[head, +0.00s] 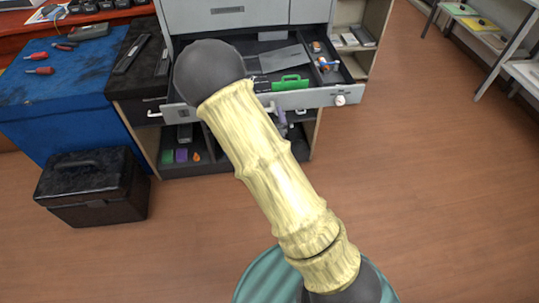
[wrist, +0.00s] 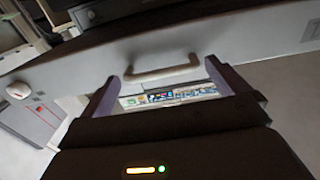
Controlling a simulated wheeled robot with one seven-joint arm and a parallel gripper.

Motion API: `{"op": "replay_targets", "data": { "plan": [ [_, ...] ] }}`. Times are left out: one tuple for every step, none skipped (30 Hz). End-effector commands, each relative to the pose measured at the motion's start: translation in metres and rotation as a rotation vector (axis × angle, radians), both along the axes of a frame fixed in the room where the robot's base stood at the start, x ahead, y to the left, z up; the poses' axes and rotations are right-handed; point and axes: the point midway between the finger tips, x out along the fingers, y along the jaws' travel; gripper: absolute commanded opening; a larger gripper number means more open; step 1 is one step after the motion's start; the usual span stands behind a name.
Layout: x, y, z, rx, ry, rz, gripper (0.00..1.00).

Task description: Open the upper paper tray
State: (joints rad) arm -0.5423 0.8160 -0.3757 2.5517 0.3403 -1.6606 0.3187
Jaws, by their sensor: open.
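The upper paper tray (head: 315,97) stands pulled out from the grey cabinet, with its inside visible from above. It holds a green item (head: 284,84), a grey sheet and small tools. Its light front also crosses the wrist view (wrist: 235,45). A pale bar handle (wrist: 162,74) on that front lies between the fingertips of my gripper (wrist: 160,78). The fingers are open, one at each end of the handle, and hold nothing; contact cannot be told. In the head view my arm hides most of the gripper and part of the tray front.
A round white knob (head: 340,100) sticks out at the tray front's right end. Open shelves with small coloured items (head: 181,156) lie below. A black case (head: 92,187) stands on the floor at left, beside a blue bench (head: 55,95).

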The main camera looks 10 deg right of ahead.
Motion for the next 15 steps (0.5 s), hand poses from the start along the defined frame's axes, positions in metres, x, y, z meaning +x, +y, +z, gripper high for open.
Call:
{"op": "replay_targets", "data": {
  "plan": [
    [-0.001,0.000,0.005,-0.002,0.003,0.000,1.00],
    [-0.002,0.000,0.004,-0.003,0.003,0.000,1.00],
    [-0.003,0.000,0.004,-0.003,0.003,-0.001,1.00],
    [-0.004,0.000,0.005,-0.003,0.003,-0.001,1.00],
    [-0.005,0.000,0.004,-0.003,0.004,-0.001,1.00],
    [-0.006,0.000,0.004,-0.002,0.003,0.000,1.00],
    [-0.007,0.000,0.004,-0.002,0.004,0.001,1.00],
    [-0.009,0.000,0.004,-0.003,0.005,0.000,1.00],
    [-0.010,-0.001,0.004,-0.003,0.003,0.000,1.00],
    [-0.011,-0.001,0.004,-0.004,0.004,0.000,1.00],
    [-0.012,-0.001,0.004,-0.003,0.004,0.000,1.00],
    [-0.014,-0.001,0.004,-0.002,0.005,0.002,1.00],
    [-0.015,-0.001,0.004,-0.003,0.005,0.002,1.00],
    [-0.016,-0.001,0.004,-0.003,0.006,0.003,1.00],
    [-0.018,-0.001,0.004,-0.004,0.006,0.004,1.00]
  ]
}}
